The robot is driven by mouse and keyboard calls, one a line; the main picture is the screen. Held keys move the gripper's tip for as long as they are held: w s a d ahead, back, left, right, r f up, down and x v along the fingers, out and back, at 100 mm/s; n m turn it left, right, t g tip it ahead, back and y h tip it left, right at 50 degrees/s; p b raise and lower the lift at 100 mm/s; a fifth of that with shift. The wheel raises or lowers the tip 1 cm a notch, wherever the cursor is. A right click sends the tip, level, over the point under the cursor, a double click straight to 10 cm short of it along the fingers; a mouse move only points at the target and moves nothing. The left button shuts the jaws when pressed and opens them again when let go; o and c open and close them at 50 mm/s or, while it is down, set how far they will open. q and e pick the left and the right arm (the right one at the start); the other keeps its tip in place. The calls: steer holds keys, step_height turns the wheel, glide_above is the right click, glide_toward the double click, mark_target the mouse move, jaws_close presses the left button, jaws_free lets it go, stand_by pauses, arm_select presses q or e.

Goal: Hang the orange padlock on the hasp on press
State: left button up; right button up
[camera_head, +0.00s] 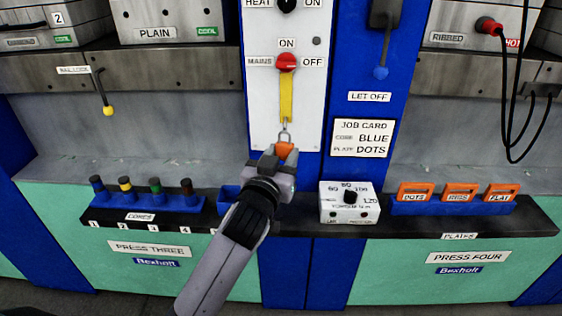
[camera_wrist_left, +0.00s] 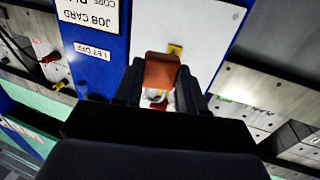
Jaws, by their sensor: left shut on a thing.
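The orange padlock (camera_head: 285,150) is in my left gripper (camera_head: 276,162), in front of the white panel in the head view. Its grey shackle points up, close to the lower end of the yellow hasp (camera_head: 286,98), which hangs below the red MAINS switch (camera_head: 286,62). I cannot tell whether the shackle passes through the hasp. In the left wrist view the padlock (camera_wrist_left: 161,72) sits between the fingers of the left gripper (camera_wrist_left: 160,90), with part of the yellow hasp (camera_wrist_left: 175,49) behind it. My right gripper is not in view.
A blue rack with cores (camera_head: 150,200) stands at left on the dark shelf. A white timer box (camera_head: 349,203) and a blue rack of orange plates (camera_head: 453,204) stand at right. A blue-knobbed LET OFF lever (camera_head: 381,72) hangs right of the panel.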

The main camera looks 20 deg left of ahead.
arm_select(q)
steer(key=w+a+f+b, duration=0.1)
steer(key=w+a+b, duration=0.1)
steer(key=w, duration=0.5)
steer(key=shift+f+b, duration=0.2)
steer(key=shift+b, duration=0.3)
stand_by(0.4)
stand_by(0.4)
steer(key=o, duration=1)
